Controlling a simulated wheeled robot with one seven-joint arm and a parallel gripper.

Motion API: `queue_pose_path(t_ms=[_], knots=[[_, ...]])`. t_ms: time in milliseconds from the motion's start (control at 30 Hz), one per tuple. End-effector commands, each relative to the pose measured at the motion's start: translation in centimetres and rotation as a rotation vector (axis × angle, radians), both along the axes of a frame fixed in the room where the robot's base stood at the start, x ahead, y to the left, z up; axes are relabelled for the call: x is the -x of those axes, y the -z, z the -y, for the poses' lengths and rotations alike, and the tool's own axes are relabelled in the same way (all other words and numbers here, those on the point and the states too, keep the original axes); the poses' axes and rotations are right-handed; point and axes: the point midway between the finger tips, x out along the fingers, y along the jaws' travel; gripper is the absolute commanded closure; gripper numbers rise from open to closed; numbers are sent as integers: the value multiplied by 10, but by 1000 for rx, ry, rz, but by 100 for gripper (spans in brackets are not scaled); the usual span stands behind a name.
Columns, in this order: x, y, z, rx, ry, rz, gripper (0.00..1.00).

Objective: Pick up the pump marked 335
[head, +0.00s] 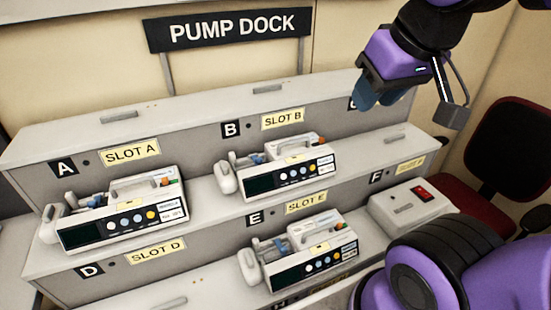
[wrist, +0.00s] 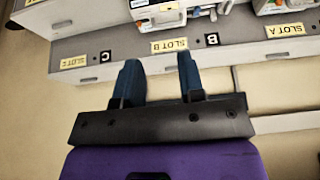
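Three white infusion pumps with dark screens and coloured buttons sit on the stepped dock. One pump (head: 118,215) is below the SLOT A label, one pump (head: 278,170) is below SLOT B, and one pump (head: 305,258) is below SLOT E. Their small number labels are too fine to read, so I cannot tell which is 335. My gripper (head: 374,97) is raised at the upper right, above the dock's right end and apart from all pumps. In the wrist view my gripper (wrist: 160,78) has its two blue fingers spread with nothing between. Parts of two pumps show at that view's top edge.
The grey dock (head: 190,128) has lettered steps, with a PUMP DOCK sign (head: 232,30) behind. A grey box with a red switch (head: 410,207) sits at the right near slot F. A dark red chair (head: 505,145) stands at the far right. My purple arm covers the lower right.

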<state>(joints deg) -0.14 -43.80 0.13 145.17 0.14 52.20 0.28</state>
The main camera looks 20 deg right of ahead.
Motion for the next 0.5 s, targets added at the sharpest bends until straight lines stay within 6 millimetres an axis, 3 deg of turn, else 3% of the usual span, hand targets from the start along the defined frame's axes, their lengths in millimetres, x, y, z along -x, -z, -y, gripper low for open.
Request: queue_pose_path(t_ms=[267,300,367,500], knots=[[0,0,0,0,0,0,64],[0,0,0,0,0,0,58],[-1,0,0,4,-5,-3,58],[-13,1,-2,41,-66,-33,58]])
